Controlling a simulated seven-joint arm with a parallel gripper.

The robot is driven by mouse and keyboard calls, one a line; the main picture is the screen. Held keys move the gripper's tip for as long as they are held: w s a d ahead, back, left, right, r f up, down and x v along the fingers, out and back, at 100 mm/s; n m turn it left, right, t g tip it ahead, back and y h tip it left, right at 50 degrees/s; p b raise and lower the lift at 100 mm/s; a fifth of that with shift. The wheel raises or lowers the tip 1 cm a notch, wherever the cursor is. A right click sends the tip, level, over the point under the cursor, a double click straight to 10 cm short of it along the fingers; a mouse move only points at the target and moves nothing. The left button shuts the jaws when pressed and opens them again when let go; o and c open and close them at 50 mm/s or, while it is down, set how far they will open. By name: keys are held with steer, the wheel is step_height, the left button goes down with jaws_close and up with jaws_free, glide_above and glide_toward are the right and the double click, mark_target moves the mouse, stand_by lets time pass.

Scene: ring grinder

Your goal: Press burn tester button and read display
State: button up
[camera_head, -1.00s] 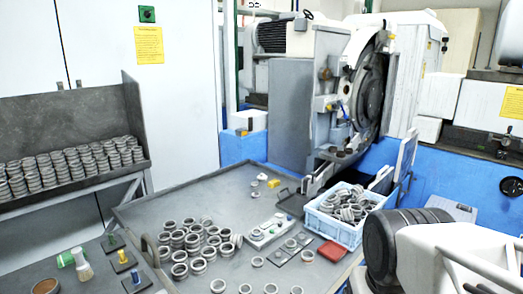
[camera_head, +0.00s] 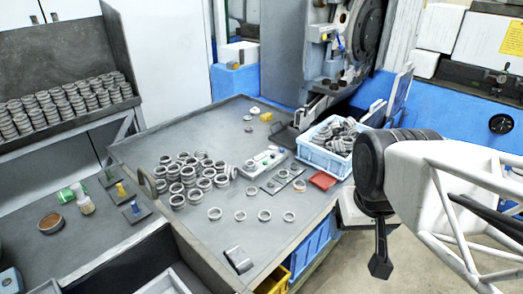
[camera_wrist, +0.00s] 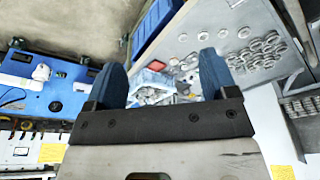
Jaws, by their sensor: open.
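A narrow white unit (camera_head: 262,161) with small coloured knobs lies on the grey table right of the ring pile. A small blue device (camera_head: 9,281) is cut off at the bottom left corner. I cannot tell which is the burn tester, and no readable display or clear button label shows. My gripper (camera_wrist: 162,58) is open in the wrist view, with two blue fingers apart and nothing gripped. Beyond the fingers are the blue crate and the table, with a clear gap. In the head view my arm is at the right, clear of the table.
A pile of metal rings (camera_head: 190,178) and several single rings stand on the grey table (camera_head: 140,146). A light blue crate (camera_head: 318,150) of rings is at its right edge, near a red pad (camera_head: 322,180). The grinder (camera_head: 285,55) stands behind. Floor at lower right is clear.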

jaws_close()
stand_by(0.3)
stand_by(1.3)
